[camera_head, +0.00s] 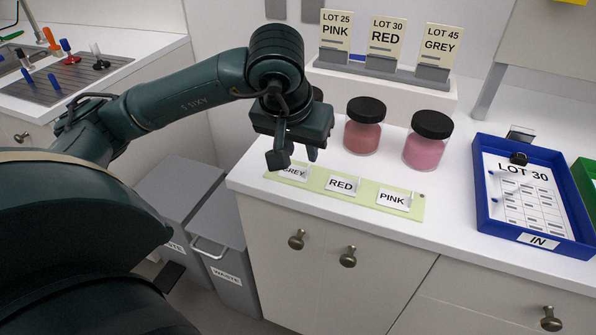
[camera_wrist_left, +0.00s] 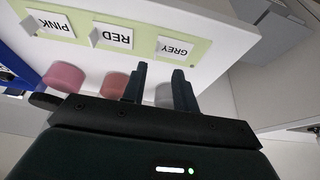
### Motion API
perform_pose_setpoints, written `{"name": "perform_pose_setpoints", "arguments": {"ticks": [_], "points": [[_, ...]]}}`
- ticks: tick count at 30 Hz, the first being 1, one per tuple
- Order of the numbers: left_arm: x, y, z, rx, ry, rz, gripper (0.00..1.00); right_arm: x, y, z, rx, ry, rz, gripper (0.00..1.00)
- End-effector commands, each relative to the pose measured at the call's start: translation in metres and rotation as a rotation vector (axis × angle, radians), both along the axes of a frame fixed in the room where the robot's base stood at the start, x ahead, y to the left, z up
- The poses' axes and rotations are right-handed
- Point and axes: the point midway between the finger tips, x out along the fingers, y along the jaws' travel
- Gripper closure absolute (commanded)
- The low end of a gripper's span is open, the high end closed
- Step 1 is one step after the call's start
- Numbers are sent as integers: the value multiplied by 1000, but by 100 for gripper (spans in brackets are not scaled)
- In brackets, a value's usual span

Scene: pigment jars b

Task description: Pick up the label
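Three white labels lie on a pale green strip (camera_head: 368,202) at the counter's front edge: GREY (camera_head: 294,173), RED (camera_head: 342,185) and PINK (camera_head: 393,198). They also show in the left wrist view: GREY (camera_wrist_left: 174,48), RED (camera_wrist_left: 119,39) and PINK (camera_wrist_left: 48,24). Each has a small raised tab. My left gripper (camera_head: 295,157) is over the GREY end of the strip, fingers down, partly covering that label. In the left wrist view its fingers (camera_wrist_left: 158,85) are apart, with no label between them. My right gripper is not in view.
A red jar (camera_head: 362,136) and a pink jar (camera_head: 424,152) stand behind the strip. A grey jar (camera_wrist_left: 164,95) shows beyond the fingers. Lot cards (camera_head: 387,45) stand on a shelf behind. A blue tray (camera_head: 510,232) holds a LOT 30 clipboard (camera_head: 525,195).

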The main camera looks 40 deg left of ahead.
Motion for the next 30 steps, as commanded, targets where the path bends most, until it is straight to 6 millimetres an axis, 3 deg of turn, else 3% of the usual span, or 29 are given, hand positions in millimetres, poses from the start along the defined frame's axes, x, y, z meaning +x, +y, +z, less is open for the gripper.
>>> {"name": "perform_pose_setpoints", "arguments": {"ticks": [9,19,30], "points": [[10,-5,-43,-3,5,1,71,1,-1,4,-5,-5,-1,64],[13,-5,-49,-1,2,0,71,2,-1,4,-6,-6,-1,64],[13,-4,-49,-1,2,0,100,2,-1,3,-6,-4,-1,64]]}}
